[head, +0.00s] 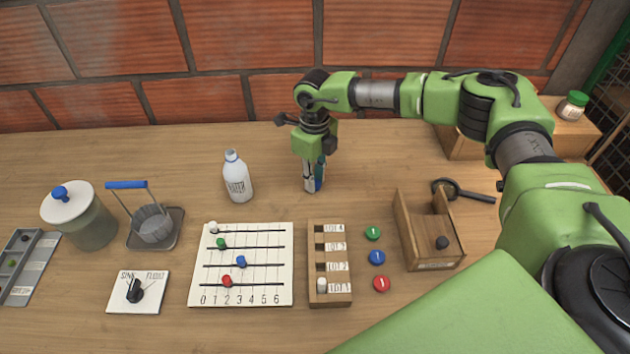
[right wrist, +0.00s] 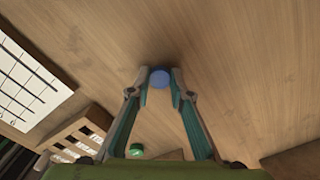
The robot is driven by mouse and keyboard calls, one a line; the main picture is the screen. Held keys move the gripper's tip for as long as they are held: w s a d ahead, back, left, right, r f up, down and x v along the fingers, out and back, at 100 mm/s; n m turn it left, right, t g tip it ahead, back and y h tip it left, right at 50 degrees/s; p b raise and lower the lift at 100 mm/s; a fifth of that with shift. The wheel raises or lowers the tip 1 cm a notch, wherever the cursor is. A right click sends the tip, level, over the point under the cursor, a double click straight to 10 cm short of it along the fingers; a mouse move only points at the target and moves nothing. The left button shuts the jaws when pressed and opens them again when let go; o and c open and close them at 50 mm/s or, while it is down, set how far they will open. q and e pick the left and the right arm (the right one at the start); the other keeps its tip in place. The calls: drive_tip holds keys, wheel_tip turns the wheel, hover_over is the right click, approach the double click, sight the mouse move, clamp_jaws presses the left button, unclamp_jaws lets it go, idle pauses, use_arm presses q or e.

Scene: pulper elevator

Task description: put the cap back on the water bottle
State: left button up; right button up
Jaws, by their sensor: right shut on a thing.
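The white water bottle (head: 238,181), lettered WATER, stands upright on the table, left of my right gripper. Its narrow neck points up, with no blue cap on it. My right gripper (head: 314,189) points down close to the table, right of the bottle and apart from it. In the right wrist view, its fingertips (right wrist: 160,82) are shut on a small round blue cap (right wrist: 160,78). The cap is hidden by the fingers in the head view; whether it touches the table I cannot tell. My left gripper is out of view.
A numbered bead board (head: 207,292), a slotted lot block (head: 313,298) and coloured discs (head: 377,257) lie in front. A wooden box (head: 410,236) and a magnifier (head: 470,193) are at right. A lidded jar (head: 90,228) and basket (head: 155,225) stand left. Table between bottle and gripper is clear.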

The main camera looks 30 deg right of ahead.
drive_tip(key=shift+r, duration=0.1)
drive_tip(key=shift+r+p, duration=0.55)
drive_tip(key=shift+r, duration=0.05)
wheel_tip(320, 180, up, 2)
drive_tip(key=shift+r+p, duration=0.2)
drive_tip(key=shift+p, duration=0.7)
drive_tip(key=s+a+r+p, duration=0.6)
drive_tip(key=s+r+p, duration=0.2)
drive_tip(key=s, duration=0.4)
drive_tip(key=shift+s+a+r+p, duration=0.15)
drive_tip(key=shift+a+r+p, duration=0.2)
drive_tip(key=shift+r, duration=0.25)
